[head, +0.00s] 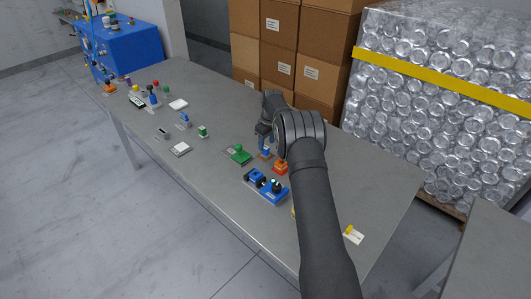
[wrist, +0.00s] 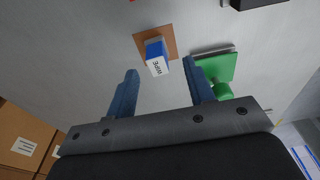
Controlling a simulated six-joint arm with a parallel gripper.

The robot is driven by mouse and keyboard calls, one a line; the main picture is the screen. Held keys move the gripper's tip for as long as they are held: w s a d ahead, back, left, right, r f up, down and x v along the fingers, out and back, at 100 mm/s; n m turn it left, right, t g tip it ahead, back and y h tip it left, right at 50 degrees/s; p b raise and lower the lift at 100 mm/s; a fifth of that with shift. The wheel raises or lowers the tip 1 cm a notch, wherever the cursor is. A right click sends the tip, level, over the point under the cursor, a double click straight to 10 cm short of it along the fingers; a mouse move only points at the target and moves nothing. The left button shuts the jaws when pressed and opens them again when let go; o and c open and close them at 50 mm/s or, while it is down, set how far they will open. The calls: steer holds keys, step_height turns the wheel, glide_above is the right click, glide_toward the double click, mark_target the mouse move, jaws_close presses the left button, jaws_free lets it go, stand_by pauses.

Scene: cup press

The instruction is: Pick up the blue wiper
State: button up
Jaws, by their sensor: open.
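The blue wiper (wrist: 154,49) is a small blue block with a white face lettered "WIPE", on a brown square pad (wrist: 172,42). In the wrist view it lies just beyond and between my fingertips, with no contact that I can make out. In the head view the small blue wiper (head: 266,153) shows under my gripper (head: 264,138). My gripper also shows in the wrist view (wrist: 161,70), its two blue fingers apart with nothing held between them.
A green block with a knob (wrist: 215,68) is close beside the right finger; it also shows in the head view (head: 240,155). An orange piece (head: 280,167) and a blue fixture (head: 266,187) stand near. Cartons (head: 280,60) stand behind the grey table (head: 220,120).

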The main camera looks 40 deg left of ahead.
mark_target(266, 147)
steer(key=f, duration=0.3)
steer(key=a+f, duration=0.1)
steer(key=shift+w+f, duration=0.25)
steer(key=shift+f, duration=0.15)
jaws_close()
